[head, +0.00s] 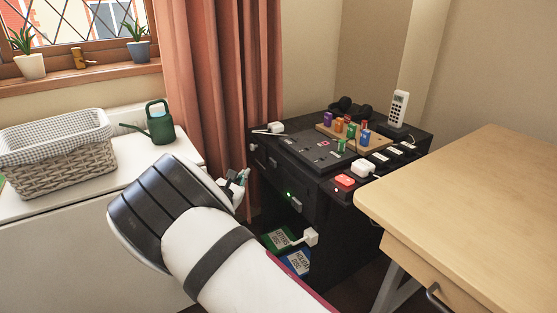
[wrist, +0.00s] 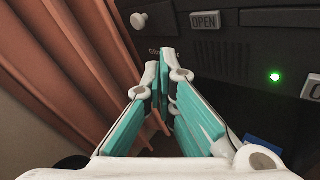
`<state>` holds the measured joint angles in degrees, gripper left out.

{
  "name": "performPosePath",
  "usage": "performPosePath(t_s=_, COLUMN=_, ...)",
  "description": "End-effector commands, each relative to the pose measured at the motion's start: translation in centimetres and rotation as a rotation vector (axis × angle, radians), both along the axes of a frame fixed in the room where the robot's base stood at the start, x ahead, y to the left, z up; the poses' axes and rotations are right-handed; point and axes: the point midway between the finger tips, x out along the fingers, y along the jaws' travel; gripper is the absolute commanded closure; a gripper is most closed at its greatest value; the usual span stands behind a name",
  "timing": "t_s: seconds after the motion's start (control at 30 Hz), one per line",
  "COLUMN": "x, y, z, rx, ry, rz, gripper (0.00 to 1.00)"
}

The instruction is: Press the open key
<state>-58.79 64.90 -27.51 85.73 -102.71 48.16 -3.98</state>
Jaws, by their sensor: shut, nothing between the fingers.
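The open key is a grey rectangular key (wrist: 205,21) marked OPEN on the black front panel, at the top of the wrist view. In the head view it looks to be the small grey key (head: 272,162) on the front of the black unit. My gripper (wrist: 161,54) is shut and empty, its teal-lined fingers meeting at the tips. In the wrist view the tips lie below and left of the open key. In the head view my gripper (head: 243,177) is left of the black unit's front. I cannot tell how far the tips are from the panel.
A green light (wrist: 275,77), a second key (wrist: 312,88) cut off at the frame edge, and a white knob (wrist: 139,20) share the panel. A curtain (head: 222,90) hangs behind my gripper. A wooden desk (head: 480,185) is at right. A basket (head: 60,165) stands left.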

Motion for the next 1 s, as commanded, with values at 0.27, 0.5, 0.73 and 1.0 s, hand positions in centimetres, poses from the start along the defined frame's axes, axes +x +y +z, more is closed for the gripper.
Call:
performPosePath(t_s=0.27, x=-0.4, y=2.5, z=-1.6, rx=-0.051, ry=0.004, rz=0.070, gripper=1.00)
performPosePath(t_s=0.5, x=-0.5, y=2.9, z=-1.8, rx=-0.050, ry=0.009, rz=0.077, gripper=1.00)
performPosePath(t_s=0.73, x=-0.1, y=2.4, z=-1.9, rx=-0.049, ry=0.010, rz=0.078, gripper=1.00)
performPosePath(t_s=1.0, x=1.9, y=-0.9, z=-1.7, rx=-0.051, ry=0.006, rz=0.070, gripper=1.00)
